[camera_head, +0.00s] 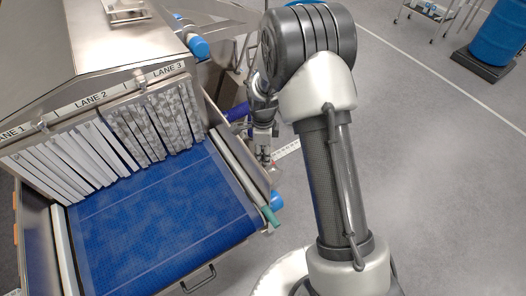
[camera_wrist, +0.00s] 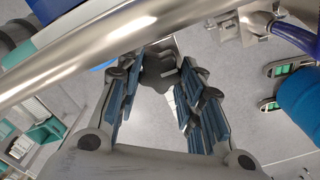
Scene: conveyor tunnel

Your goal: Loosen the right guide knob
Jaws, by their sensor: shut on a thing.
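My gripper (camera_head: 264,150) hangs beside the right side of the conveyor, outside the right guide rail (camera_head: 235,170). In the wrist view its two blue-padded fingers (camera_wrist: 160,82) stand on either side of a dark grey lobed piece, which looks like the right guide knob (camera_wrist: 158,62). The fingers are closed on it near their tips. The knob cannot be made out in the head view, where my gripper and its shadowed surroundings cover that spot.
The blue belt (camera_head: 160,220) is empty. Strip curtains (camera_head: 150,125) hang under the lane signs at the tunnel mouth. A blue cylindrical part (camera_wrist: 303,98) is close on the right in the wrist view. Open grey floor (camera_head: 440,170) lies right of my arm; a blue drum (camera_head: 497,35) stands far back.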

